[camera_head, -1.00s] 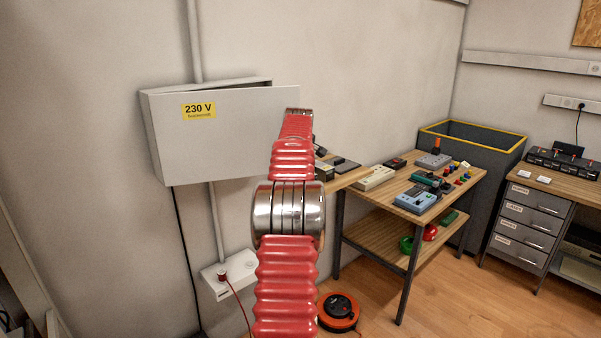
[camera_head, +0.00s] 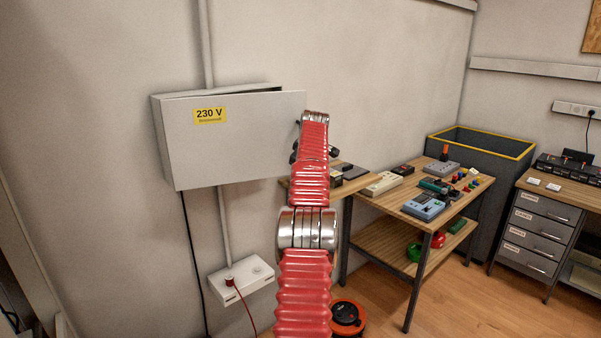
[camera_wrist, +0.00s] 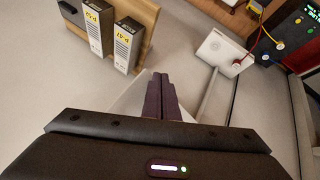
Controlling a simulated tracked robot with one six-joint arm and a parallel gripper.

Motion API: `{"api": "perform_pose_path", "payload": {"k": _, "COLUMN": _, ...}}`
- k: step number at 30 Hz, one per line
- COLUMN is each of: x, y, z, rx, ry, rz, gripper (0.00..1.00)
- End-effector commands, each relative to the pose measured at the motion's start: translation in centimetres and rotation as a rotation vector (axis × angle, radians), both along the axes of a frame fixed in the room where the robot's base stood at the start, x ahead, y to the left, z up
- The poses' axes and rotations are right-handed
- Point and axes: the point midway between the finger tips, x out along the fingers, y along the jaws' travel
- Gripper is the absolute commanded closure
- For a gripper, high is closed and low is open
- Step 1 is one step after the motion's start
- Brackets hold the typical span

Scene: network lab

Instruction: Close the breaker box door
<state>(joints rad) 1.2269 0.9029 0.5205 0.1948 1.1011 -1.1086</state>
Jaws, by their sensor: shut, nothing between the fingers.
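The breaker box (camera_head: 166,140) is a light grey cabinet on the wall with its door (camera_head: 245,140) facing me. The door bears a yellow 230 V label. It stands partly open: a dark gap shows along the top, widening to the right. My red arm runs up beside the door's right edge. Dark parts of my gripper (camera_head: 296,153) show there, but the fingertips are hidden. In the wrist view my gripper's fingers (camera_wrist: 160,85) are shut and empty. A pale panel (camera_wrist: 127,103), probably part of the box or door, lies beside them; contact cannot be told.
A white socket box (camera_head: 242,281) is on the wall below, with a vertical pipe (camera_head: 223,220) above it. A wooden workbench (camera_head: 372,200) with devices stands right of my arm. An orange cable reel (camera_head: 347,316) lies on the floor.

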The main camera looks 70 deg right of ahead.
Motion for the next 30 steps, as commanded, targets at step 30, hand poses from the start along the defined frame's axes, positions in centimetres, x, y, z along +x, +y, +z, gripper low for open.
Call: {"api": "perform_pose_path", "payload": {"k": 30, "x": -1.2, "y": 2.2, "z": 0.0, "rx": 0.0, "ry": 0.0, "rz": 0.001, "gripper": 1.0}}
